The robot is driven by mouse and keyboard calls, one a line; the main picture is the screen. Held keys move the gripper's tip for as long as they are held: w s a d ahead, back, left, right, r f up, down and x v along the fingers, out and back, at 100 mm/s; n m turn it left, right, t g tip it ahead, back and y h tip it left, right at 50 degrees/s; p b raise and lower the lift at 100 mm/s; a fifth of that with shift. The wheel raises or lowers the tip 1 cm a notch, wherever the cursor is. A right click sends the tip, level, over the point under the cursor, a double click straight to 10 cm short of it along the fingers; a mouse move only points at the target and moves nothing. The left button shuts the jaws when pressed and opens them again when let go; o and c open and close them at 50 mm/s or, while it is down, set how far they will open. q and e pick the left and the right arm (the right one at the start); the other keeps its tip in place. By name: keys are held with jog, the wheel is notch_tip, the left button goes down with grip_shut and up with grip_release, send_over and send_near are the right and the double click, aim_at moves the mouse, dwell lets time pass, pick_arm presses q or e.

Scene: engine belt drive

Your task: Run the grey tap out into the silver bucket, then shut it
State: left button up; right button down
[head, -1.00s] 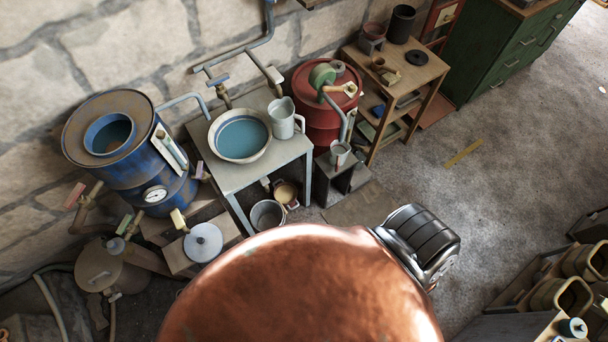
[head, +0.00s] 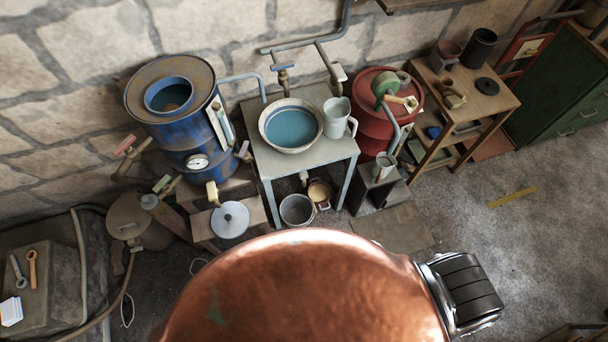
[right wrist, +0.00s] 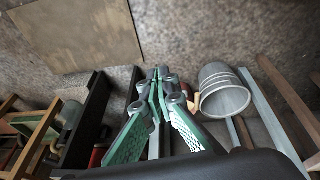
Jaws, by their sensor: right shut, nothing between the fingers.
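The silver bucket (head: 297,210) stands upright on the floor at the front of the grey metal table. It also shows in the right wrist view (right wrist: 224,92), empty as far as I can see. A small tap with a pale handle (head: 304,178) sits under the table edge above the bucket. I cannot tell whether it is the grey tap. My right gripper (right wrist: 162,74) has green fingers closed together and empty; in the picture it lies left of the bucket, apart from it. Neither gripper shows in the head view.
A basin of blue water (head: 291,126) and a pale jug (head: 337,118) stand on the table. A tan pot (head: 320,192) is right of the bucket. A blue drum (head: 184,130) is left, a red drum (head: 372,118) right. Floor at right is open.

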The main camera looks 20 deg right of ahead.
jog(key=w+a+r+t, duration=0.1)
jog(key=w+r, duration=0.2)
jog(key=w, duration=0.2)
jog(key=w+a+r, duration=0.2)
jog(key=w+r, duration=0.1)
jog(key=w, duration=0.3)
jog(key=m+t+y+b, duration=0.1)
jog(key=t+b, duration=0.3)
jog(key=t, duration=0.1)
send_near(304, 177)
notch_tip(304, 177, up, 3)
jog(key=shift+w+d+r, duration=0.1)
jog(key=shift+r, duration=0.05)
jog(key=b+x, duration=0.2)
jog(key=x, duration=0.8)
jog(key=shift+f, duration=0.2)
